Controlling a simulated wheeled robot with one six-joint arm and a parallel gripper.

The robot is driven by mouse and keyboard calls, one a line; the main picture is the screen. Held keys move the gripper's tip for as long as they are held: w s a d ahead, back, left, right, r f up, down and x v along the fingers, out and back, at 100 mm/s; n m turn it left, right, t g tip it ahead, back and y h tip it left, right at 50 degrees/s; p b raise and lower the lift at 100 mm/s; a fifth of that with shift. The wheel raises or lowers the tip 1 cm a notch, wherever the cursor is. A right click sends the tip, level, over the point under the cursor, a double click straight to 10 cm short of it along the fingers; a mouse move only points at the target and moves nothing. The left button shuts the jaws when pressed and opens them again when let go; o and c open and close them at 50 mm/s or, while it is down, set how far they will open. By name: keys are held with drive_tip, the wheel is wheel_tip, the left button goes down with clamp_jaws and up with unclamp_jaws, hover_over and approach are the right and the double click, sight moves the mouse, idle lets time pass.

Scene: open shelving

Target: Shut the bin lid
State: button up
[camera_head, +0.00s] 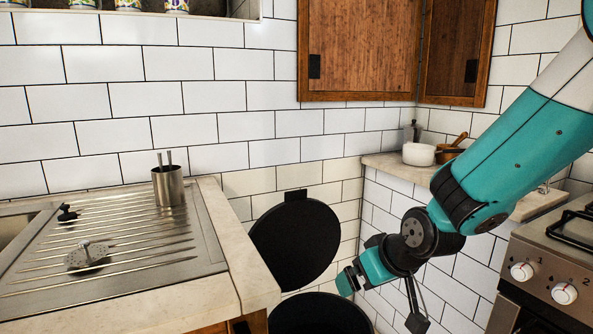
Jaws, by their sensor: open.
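The black round bin (320,315) stands low in the gap between the counter and the stove side. Its rim shows at the bottom edge and the lower part is out of the frame. Its black round lid (295,243) is raised, tilted up against the tiled wall behind the bin. My gripper (350,278), teal and black, is open and holds nothing that I can see. It hangs just right of the raised lid, over the bin's right part. I cannot tell whether it touches the lid.
The counter with a steel draining board (110,250) and a steel utensil cup (168,186) borders the bin on the left. The stove (550,270) stands at right. A ledge behind my arm holds a white bowl (419,154). Wooden cabinets (365,50) hang above.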

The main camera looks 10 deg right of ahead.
drive_tip(key=w+a+r+n+t+y, duration=0.1)
drive_tip(key=w+a+r+t+y, duration=0.15)
drive_tip(key=w+t, duration=0.6)
drive_tip(key=m+t+h, duration=0.1)
drive_tip(key=t, duration=0.1)
approach(296, 191)
drive_tip(key=p+x, duration=0.4)
drive_tip(key=x, duration=0.6)
drive_tip(key=shift+w, duration=0.25)
drive_tip(key=c, duration=1.3)
